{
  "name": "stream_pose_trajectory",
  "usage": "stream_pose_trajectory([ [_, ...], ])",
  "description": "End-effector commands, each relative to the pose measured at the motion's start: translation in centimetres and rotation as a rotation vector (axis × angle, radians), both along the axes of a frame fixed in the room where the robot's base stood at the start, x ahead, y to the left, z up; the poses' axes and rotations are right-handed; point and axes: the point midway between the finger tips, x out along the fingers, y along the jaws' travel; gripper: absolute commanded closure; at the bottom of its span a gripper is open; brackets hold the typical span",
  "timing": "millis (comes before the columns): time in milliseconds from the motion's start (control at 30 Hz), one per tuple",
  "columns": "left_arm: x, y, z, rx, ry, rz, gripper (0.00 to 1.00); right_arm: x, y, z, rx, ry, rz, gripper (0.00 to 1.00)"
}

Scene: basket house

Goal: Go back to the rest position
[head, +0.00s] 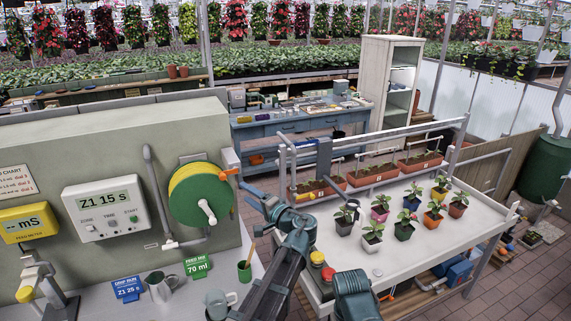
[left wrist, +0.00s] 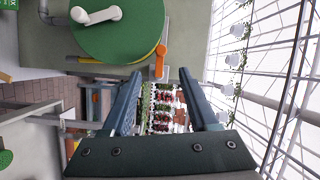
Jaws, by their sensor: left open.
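My left gripper (head: 252,198) is raised in the middle of the head view, near the right side of the green and yellow hose reel (head: 202,194). In the left wrist view its two fingers (left wrist: 161,76) are spread apart, with nothing held between them. The orange lever (head: 230,172) beside the reel is close to the fingertips in the head view. It also shows just beyond the fingertips in the left wrist view (left wrist: 160,62); I cannot tell the exact gap. A dark part of my other arm shows at the bottom of the head view, but its gripper is out of sight.
The panel wall (head: 120,150) with a timer box (head: 105,208) stands on the left. A white bench (head: 340,262) with several potted plants and a rail frame is on the right.

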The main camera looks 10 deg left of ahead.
Motion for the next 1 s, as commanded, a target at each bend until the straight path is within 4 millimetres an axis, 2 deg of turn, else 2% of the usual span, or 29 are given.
stream_pose_trajectory([
  [67, -0.5, -0.1, -1.1, -0.026, 0.008, 0.005, 0.4, 0.0, 0.0, -0.5, 0.0, 0.0, 0.0, 0.5],
  [133, -1.6, -0.3, -3.5, -0.087, 0.027, 0.017, 0.4, 0.0, 0.0, -1.5, 0.0, 0.0, 0.001, 0.5],
  [167, -2.3, -0.5, -4.9, -0.125, 0.04, 0.026, 0.4, 0.0, 0.0, -2.1, 0.0, 0.0, 0.001, 0.5],
  [267, -5.2, -1.7, -10.8, -0.289, 0.109, 0.056, 0.4, 0.0, 0.0, -4.2, -0.001, 0.0, 0.002, 0.5],
  [300, -6.6, -2.5, -13.4, -0.364, 0.144, 0.069, 0.4, 0.0, 0.0, -5.1, -0.001, 0.0, 0.003, 0.5],
  [400, -10.1, -4.9, -19.4, -0.545, 0.246, 0.096, 0.4, 0.0, 0.0, -7.1, -0.001, -0.001, 0.005, 0.5],
  [500, -13.9, -8.0, -24.8, -0.718, 0.362, 0.115, 0.4, 0.0, 0.0, -9.0, -0.001, -0.001, 0.006, 0.5],
  [600, -17.8, -11.4, -29.3, -0.879, 0.486, 0.124, 0.4, 0.0, 0.0, -10.8, -0.001, -0.001, 0.008, 0.5],
  [700, -21.4, -14.7, -32.5, -1.014, 0.605, 0.124, 0.4, 0.0, 0.0, -12.2, -0.002, -0.001, 0.009, 0.5],
  [800, -24.3, -17.3, -34.4, -1.116, 0.705, 0.119, 0.4, 0.0, 0.0, -13.2, -0.002, -0.001, 0.011, 0.5],
  [900, -26.2, -19.2, -35.4, -1.186, 0.775, 0.112, 0.4, 0.0, 0.0, -13.8, -0.002, -0.001, 0.011, 0.5],
  [1000, -27.2, -20.2, -35.8, -1.222, 0.813, 0.108, 0.4, 0.0, 0.0, -14.1, -0.002, -0.001, 0.012, 0.5],
])
